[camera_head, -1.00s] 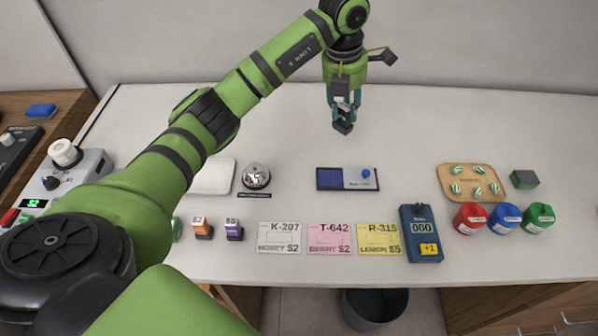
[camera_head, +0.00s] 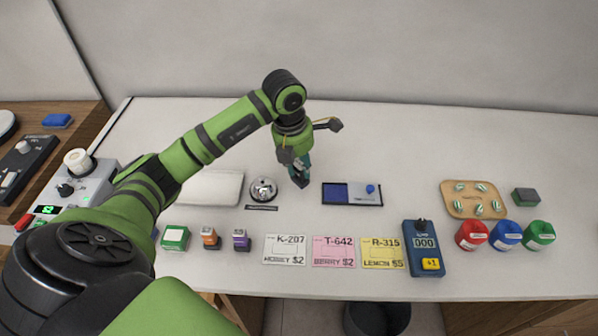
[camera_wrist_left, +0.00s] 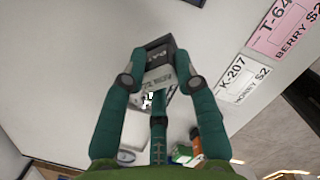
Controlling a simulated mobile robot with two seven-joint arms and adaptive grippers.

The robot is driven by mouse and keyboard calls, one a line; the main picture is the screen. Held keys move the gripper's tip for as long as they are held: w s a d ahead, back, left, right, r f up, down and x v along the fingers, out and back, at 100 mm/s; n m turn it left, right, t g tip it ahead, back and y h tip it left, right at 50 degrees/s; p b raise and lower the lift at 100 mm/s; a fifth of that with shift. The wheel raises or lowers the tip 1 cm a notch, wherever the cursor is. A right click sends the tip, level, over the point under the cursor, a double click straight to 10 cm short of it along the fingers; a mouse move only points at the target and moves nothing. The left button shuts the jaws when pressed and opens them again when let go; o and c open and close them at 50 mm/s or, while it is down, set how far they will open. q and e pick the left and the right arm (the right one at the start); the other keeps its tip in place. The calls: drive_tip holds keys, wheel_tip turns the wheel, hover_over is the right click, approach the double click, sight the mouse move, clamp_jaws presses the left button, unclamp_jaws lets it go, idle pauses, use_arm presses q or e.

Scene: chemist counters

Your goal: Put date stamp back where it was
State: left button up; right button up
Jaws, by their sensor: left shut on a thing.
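My left gripper (camera_head: 300,170) is shut on a dark block, the date stamp (camera_head: 301,182). It holds the stamp over the white counter, between the silver bell on the left and the blue ink pad (camera_head: 335,194) on the right. In the left wrist view the stamp (camera_wrist_left: 158,58) sits between the two teal fingers, with a black end and pale lettering too small to read surely. Whether the stamp touches the counter cannot be told. My right gripper is not in view.
The silver bell (camera_head: 263,187) stands close left of the gripper, beside a white pad (camera_head: 212,188). Green (camera_head: 175,238), orange (camera_head: 210,238) and purple (camera_head: 241,240) stamps stand near the front edge. Price cards (camera_head: 333,252) and a blue counter device (camera_head: 424,250) lie to their right. The counter's back is clear.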

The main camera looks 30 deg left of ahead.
sight(299, 177)
use_arm(q)
wheel_tip(299, 177, down, 3)
drive_tip(key=shift+s+p, duration=0.1)
drive_tip(key=shift+p, duration=0.65)
drive_tip(key=shift+f, duration=0.5)
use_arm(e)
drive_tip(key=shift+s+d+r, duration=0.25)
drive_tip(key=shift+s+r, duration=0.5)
use_arm(q)
drive_tip(key=shift+f, duration=0.15)
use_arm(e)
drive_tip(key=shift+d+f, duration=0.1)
use_arm(q)
drive_tip(key=o, duration=1)
drive_tip(key=shift+c, duration=0.2)
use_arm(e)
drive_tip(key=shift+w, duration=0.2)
